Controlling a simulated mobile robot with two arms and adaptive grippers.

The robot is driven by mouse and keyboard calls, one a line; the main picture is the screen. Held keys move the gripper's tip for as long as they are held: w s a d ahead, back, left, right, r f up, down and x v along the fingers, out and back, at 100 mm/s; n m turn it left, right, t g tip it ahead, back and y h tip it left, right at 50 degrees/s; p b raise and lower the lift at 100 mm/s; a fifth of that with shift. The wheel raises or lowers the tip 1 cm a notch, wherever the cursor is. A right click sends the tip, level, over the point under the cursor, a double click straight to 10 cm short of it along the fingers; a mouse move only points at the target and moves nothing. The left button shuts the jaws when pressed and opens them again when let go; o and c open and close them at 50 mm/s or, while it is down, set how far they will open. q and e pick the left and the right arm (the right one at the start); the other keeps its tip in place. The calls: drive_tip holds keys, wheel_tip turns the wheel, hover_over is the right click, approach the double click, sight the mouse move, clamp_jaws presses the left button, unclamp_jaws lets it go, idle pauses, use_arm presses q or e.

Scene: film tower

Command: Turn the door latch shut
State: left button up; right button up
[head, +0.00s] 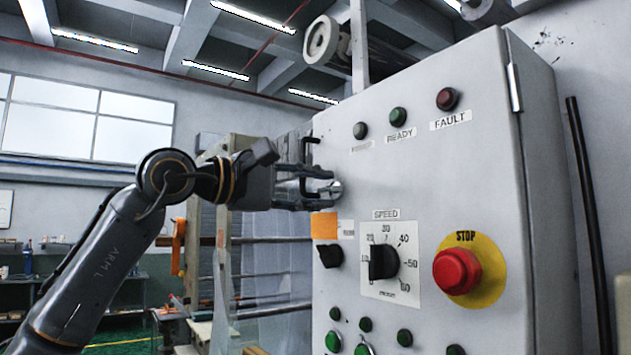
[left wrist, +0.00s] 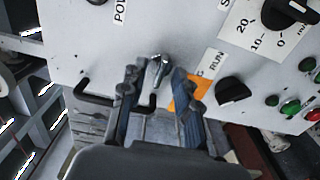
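The door latch is a small silver metal piece on the left edge of the grey control cabinet (head: 425,150). In the head view the latch (head: 330,190) is partly hidden by my left gripper (head: 312,188), which is at the cabinet's left edge. In the left wrist view the latch (left wrist: 156,70) shows between the two fingertips of the left gripper (left wrist: 156,78). The fingers are apart, with a gap visible on each side of the latch. Whether a finger touches it is hard to tell. My right gripper is not in view.
A black bracket handle (left wrist: 95,95) is close beside the left finger. An orange tag (head: 324,226) and a black selector knob (head: 330,254) are just below the gripper. The speed dial (head: 383,262) and red stop button (head: 457,271) stick out farther right.

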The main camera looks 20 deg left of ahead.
use_arm(q)
drive_tip(key=shift+w+d, duration=0.1)
clamp_jaws()
drive_tip(key=shift+n, duration=0.3)
drive_tip(key=n, duration=0.3)
drive_tip(key=shift+n, duration=0.3)
drive_tip(key=n+b, duration=0.1)
drive_tip(key=n, duration=0.3)
drive_tip(key=shift+f+n, duration=0.1)
drive_tip(key=shift+n, duration=0.2)
drive_tip(key=n+b, duration=0.1)
drive_tip(key=n, duration=0.4)
drive_tip(key=shift+n+b, duration=0.45)
drive_tip(key=shift+n, duration=1.65)
